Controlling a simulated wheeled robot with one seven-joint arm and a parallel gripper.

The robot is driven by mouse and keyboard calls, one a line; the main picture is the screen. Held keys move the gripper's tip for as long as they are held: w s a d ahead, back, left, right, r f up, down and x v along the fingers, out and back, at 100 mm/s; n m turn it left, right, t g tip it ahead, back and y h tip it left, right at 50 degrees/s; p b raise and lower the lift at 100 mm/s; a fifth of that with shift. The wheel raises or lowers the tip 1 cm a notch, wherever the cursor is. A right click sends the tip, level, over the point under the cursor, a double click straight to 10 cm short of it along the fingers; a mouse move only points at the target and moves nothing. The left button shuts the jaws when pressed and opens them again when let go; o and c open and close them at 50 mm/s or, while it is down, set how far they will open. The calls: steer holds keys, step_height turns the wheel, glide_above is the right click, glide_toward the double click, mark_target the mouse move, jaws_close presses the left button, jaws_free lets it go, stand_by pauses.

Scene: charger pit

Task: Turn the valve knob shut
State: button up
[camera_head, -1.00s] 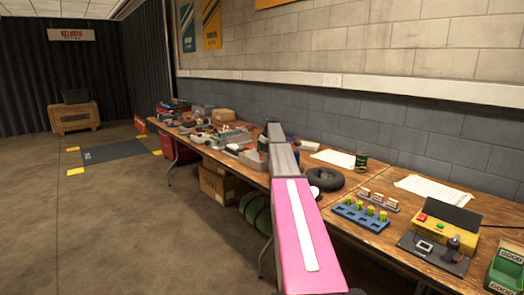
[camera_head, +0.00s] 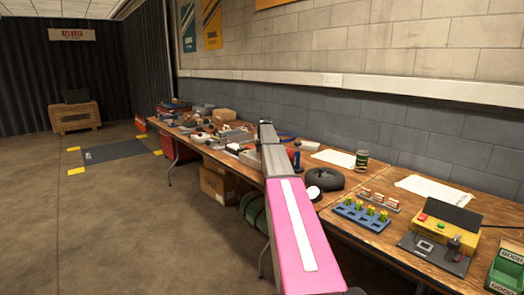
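I cannot pick out the valve knob for certain in the head view. My pink and grey arm reaches away from me over the long wooden workbench (camera_head: 400,248) and covers part of its middle. My gripper cannot be made out beyond the arm's far end. A small dark blue upright item (camera_head: 296,160) stands just right of the arm's grey part; I cannot tell what it is. A round white disc (camera_head: 313,192) shows beside the arm, in front of a black tyre-like ring (camera_head: 326,180).
A blue rack with yellow-green pieces (camera_head: 361,215), a yellow box with a red button (camera_head: 447,220) and a green bin (camera_head: 507,272) stand at the right. A green can (camera_head: 361,160) stands towards the wall. Clutter fills the bench's far end.

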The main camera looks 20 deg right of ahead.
steer(key=m, duration=0.2)
steer(key=m+h, duration=0.1)
steer(key=m, duration=0.1)
steer(key=shift+a+m+g+h, duration=0.15)
steer(key=shift+m+g+h, duration=0.15)
steer(key=shift+g, duration=0.1)
steer(key=shift+w+a+m+g+h, duration=0.1)
steer(key=shift+m+g+h, duration=0.4)
steer(key=shift+m, duration=1.4)
steer(key=o, duration=0.9)
steer(key=v, duration=1)
steer(key=shift+a+r, duration=0.25)
